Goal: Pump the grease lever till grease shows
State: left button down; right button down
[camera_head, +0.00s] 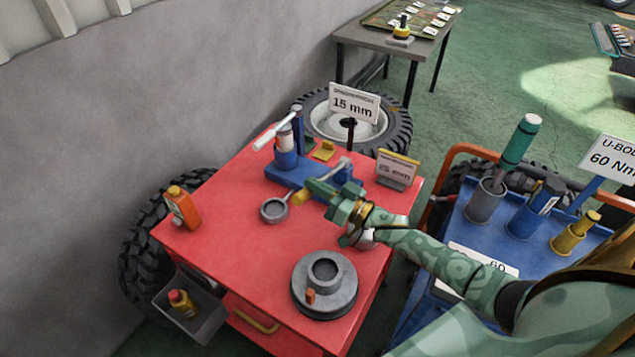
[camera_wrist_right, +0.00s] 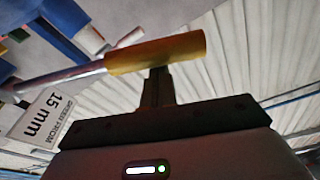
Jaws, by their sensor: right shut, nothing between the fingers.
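The blue grease pump (camera_head: 287,178) stands on the red cart top (camera_head: 225,212), with an upright cylinder and a pale bar across its top. The lever's yellow grip (camera_head: 299,198) shows at the tip of my right gripper (camera_head: 310,190). In the right wrist view the yellow grip (camera_wrist_right: 155,52) sits on a metal rod (camera_wrist_right: 55,80), right at the ends of the shut fingers (camera_wrist_right: 157,85). The fingers are not around it; whether they touch it I cannot tell. My right gripper hides part of the lever in the head view. My left gripper is out of view.
A grey ring-shaped cup (camera_head: 274,210), an orange bottle (camera_head: 183,208) and a round grey hub (camera_head: 324,284) are on the cart. A 15 mm sign (camera_head: 353,103) stands behind the pump. A blue cart (camera_head: 470,225) with tool cups is at the right.

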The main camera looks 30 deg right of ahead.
notch_tip(320, 180, down, 8)
jog(key=s+a+n+y+b, duration=0.1)
jog(key=n+b, duration=0.5)
jog(key=b, duration=0.1)
jog(key=shift+a+n+g, duration=0.3)
jog(key=shift+a, duration=0.1)
jog(key=shift+r, duration=0.15)
notch_tip(320, 180, up, 5)
jog(key=p, duration=0.4)
jog(key=f+v, duration=0.1)
jog(key=v, duration=0.8)
jog(key=shift+s+f, duration=0.15)
jog(key=shift+s, duration=0.05)
